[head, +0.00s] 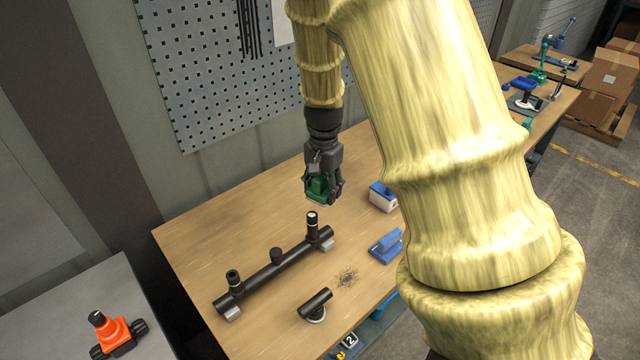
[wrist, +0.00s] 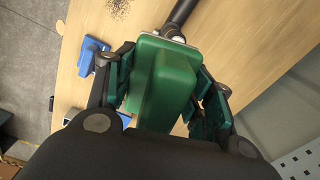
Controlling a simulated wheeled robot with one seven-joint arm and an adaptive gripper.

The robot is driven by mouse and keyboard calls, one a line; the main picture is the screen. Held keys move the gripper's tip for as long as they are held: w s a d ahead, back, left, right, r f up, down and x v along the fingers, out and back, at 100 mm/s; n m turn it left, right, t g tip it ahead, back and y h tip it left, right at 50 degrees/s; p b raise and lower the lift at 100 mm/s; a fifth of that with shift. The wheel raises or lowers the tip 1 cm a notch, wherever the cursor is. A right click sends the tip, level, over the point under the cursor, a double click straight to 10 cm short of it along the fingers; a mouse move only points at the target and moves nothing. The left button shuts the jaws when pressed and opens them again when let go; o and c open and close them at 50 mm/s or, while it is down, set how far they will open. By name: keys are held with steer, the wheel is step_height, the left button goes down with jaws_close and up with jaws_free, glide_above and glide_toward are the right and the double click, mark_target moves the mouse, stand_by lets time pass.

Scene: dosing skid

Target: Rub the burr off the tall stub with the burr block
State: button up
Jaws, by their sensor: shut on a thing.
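My gripper (head: 322,186) is shut on a green block, the burr block (head: 317,190), and holds it in the air above the table. In the wrist view the green block (wrist: 165,85) sits between the two fingers. A black pipe (head: 275,268) with several upright stubs lies on the table. The tall stub (head: 312,228), with a pale band and light top, stands at the pipe's right end, just below the block in the head view. Block and stub look apart there. In the wrist view the block hides the stub's top, and I cannot make out the burr.
A blue-handled tool (head: 386,246) and a blue and white block (head: 383,197) stand to the right on the wooden table (head: 200,225). A short black pipe piece (head: 315,303) lies in front, near dark shavings (head: 347,278). An orange fitting (head: 114,332) is on the grey table at left.

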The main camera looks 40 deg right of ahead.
mark_target(310, 217)
step_height(310, 217, down, 7)
steer(key=b, duration=0.4)
steer(key=shift+w+b, duration=0.4)
steer(key=shift+w, duration=0.05)
steer(key=shift+w+a, duration=0.3)
steer(key=shift+a, duration=0.4)
steer(key=shift+c, duration=0.4)
steer(key=shift+s+a, duration=0.2)
steer(key=shift+a, duration=0.45)
steer(key=shift+s+a, duration=0.2)
steer(key=shift+a, duration=0.4)
steer(key=d+r+p, duration=0.2)
steer(key=r, duration=0.1)
steer(key=d+r+p, duration=0.1)
steer(key=r+p, duration=0.1)
steer(key=shift+w+d+r, duration=0.2)
steer(key=shift+w+d, duration=0.05)
steer(key=shift+d, duration=0.1)
steer(key=shift+w+d+r+p, duration=0.1)
steer(key=shift+d+r+p, duration=0.05)
steer(key=shift+r+p, duration=1.15)
steer(key=shift+r, duration=0.15)
